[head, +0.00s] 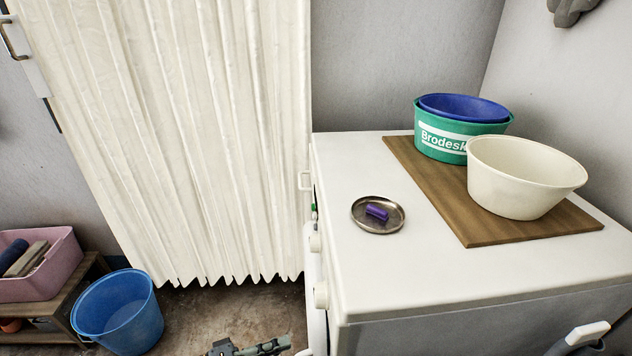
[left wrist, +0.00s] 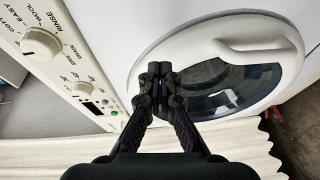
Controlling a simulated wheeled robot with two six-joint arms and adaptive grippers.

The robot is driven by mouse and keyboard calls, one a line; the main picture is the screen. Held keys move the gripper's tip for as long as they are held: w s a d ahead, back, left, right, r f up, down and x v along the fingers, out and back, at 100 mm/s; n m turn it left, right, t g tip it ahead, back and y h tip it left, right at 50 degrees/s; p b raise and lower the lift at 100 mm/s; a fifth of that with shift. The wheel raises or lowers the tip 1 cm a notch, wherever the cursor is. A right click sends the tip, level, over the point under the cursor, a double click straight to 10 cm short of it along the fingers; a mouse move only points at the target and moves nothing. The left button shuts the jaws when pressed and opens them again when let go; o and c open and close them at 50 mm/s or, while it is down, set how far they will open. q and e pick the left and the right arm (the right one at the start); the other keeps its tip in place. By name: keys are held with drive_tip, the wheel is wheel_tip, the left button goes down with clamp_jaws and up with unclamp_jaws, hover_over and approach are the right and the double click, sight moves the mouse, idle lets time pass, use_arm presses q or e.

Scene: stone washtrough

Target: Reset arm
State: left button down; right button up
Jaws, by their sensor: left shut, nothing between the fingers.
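My left gripper (left wrist: 158,82) is shut and empty in the left wrist view, its fingertips together in front of the washing machine's round door (left wrist: 232,75). In the head view only a small part of the left gripper (head: 248,349) shows at the bottom edge, low beside the front of the washing machine (head: 330,215). Whether it touches the machine cannot be told.
On the machine top, a metal dish (head: 364,222) holds a purple object (head: 377,211). A wooden board (head: 445,205) carries a green tub (head: 440,142), a blue basin (head: 465,106) and a cream basin (head: 520,190). A blue bucket (head: 118,312) stands on the floor near a pink crate (head: 45,285). A pale curtain (head: 200,130) hangs behind.

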use_arm(q)
drive_tip(key=s+f+m+g+y, duration=0.4)
drive_tip(key=s+f+y, duration=0.25)
drive_tip(key=f, duration=0.25)
drive_tip(key=s+a+f+y, duration=0.2)
drive_tip(key=a+y, duration=0.2)
drive_tip(key=a, duration=0.3)
drive_tip(key=s+a+f+g+y, duration=0.1)
drive_tip(key=s+a+y, duration=0.2)
drive_tip(key=a+y, duration=0.2)
drive_tip(key=shift+s+a+f+m+g, duration=0.3)
drive_tip(key=shift+a+f+m, duration=0.1)
drive_tip(key=shift+a, duration=0.55)
